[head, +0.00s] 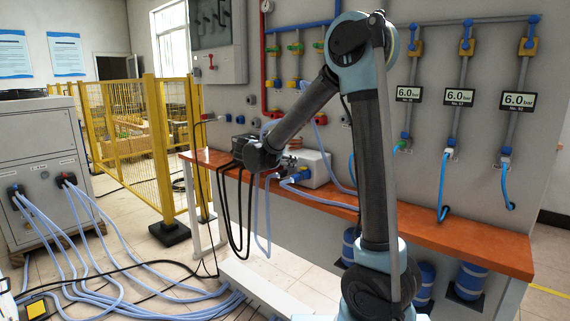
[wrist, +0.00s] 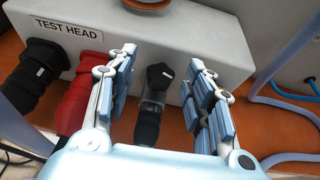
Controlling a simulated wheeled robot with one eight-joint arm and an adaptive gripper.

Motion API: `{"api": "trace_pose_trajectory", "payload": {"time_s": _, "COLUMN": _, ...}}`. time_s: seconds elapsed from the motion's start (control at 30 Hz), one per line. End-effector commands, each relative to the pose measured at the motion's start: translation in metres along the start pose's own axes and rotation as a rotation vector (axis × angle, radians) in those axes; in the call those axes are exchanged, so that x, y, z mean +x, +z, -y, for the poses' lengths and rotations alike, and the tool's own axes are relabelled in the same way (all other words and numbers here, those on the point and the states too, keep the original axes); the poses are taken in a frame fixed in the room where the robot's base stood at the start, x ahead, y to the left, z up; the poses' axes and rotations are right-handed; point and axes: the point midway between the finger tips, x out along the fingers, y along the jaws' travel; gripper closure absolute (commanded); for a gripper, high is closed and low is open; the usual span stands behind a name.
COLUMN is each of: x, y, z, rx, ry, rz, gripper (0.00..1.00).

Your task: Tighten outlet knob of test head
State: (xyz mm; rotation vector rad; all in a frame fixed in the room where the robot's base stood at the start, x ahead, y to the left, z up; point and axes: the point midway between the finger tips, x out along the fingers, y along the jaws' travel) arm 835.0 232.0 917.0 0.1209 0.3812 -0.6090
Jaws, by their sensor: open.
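The test head is a light box marked TEST HEAD (wrist: 82,28) in the wrist view. It also shows on the orange bench in the head view (head: 316,168), partly hidden by my arm. A black knob (wrist: 160,75) sits on its front, above a dark hose fitting (wrist: 148,122); no label tells whether it is the outlet knob. My gripper (wrist: 164,62) is open, one finger on each side of the knob, with visible gaps. In the head view my arm hides most of the gripper.
A black plug (wrist: 38,75) and a red plug (wrist: 80,92) enter the box left of my fingers. Pale hoses (wrist: 292,55) run at the right. The orange bench (head: 430,225) is mostly clear to the right; yellow fencing (head: 125,130) stands left.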

Motion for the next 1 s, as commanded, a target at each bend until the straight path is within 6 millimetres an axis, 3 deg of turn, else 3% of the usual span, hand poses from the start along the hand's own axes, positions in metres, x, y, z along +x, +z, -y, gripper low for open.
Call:
{"api": "trace_pose_trajectory", "payload": {"time_s": 0.13, "x": 0.0, "y": 0.0, "z": 0.0, "rx": 0.0, "ry": 0.0, "rz": 0.0, "gripper": 0.52}}
{"api": "trace_pose_trajectory", "payload": {"time_s": 0.33, "x": 0.0, "y": 0.0, "z": 0.0, "rx": 0.0, "ry": 0.0, "rz": 0.0, "gripper": 0.96}}
{"api": "trace_pose_trajectory", "payload": {"time_s": 0.63, "x": 0.0, "y": 0.0, "z": -0.004, "rx": 0.017, "ry": -0.04, "rz": -0.001, "gripper": 0.96}}
{"api": "trace_pose_trajectory", "payload": {"time_s": 1.0, "x": 0.002, "y": 0.001, "z": -0.011, "rx": 0.119, "ry": -0.284, "rz": 0.0, "gripper": 0.96}}
